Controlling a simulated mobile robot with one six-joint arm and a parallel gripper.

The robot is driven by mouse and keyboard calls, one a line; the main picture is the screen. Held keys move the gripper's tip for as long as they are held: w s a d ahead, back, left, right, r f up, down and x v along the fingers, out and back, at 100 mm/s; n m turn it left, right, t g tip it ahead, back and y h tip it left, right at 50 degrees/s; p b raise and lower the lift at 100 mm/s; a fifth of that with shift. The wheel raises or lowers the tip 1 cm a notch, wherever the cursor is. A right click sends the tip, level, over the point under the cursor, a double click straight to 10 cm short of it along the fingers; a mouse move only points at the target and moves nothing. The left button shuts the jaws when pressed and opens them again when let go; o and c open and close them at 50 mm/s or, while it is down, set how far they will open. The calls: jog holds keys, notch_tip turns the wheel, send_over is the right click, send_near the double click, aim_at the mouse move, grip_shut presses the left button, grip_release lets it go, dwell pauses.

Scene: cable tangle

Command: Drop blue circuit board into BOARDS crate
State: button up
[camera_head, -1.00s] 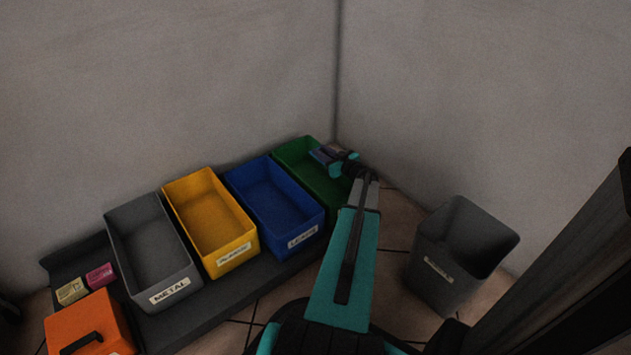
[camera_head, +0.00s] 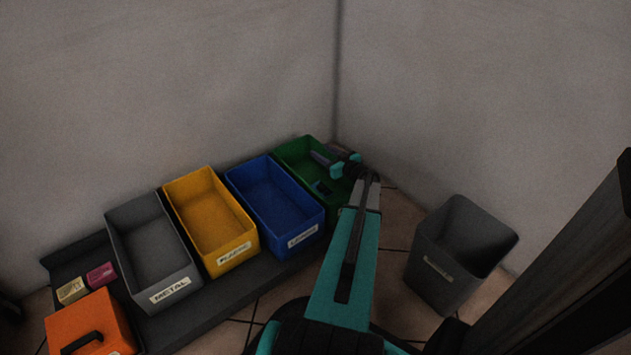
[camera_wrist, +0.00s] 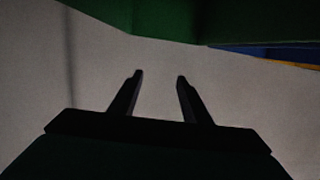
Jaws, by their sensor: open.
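The blue circuit board (camera_head: 322,187) shows in the head view as a small dark blue piece within the green crate's opening, below my gripper. Whether it rests on the crate floor or is still in the air, I cannot tell. The green crate (camera_head: 293,146) stands at the far right end of the crate row. Its front is hidden behind my arm, so I cannot read its label. My gripper (camera_head: 320,158) is over the green crate, open and apart from the board. In the wrist view my gripper's fingers (camera_wrist: 160,76) are spread with nothing between them.
Blue (camera_head: 317,237), yellow (camera_head: 247,245) and grey METAL (camera_head: 190,277) crates stand left of the green one. A grey bin (camera_head: 424,255) stands at right. An orange box (camera_head: 70,325) and two small blocks (camera_head: 86,283) are at lower left. Walls meet behind the green crate.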

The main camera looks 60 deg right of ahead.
jog(key=p+v, duration=0.2)
jog(key=v, duration=1.1)
jog(key=shift+p, duration=0.35)
jog(key=shift+w+a, duration=0.1)
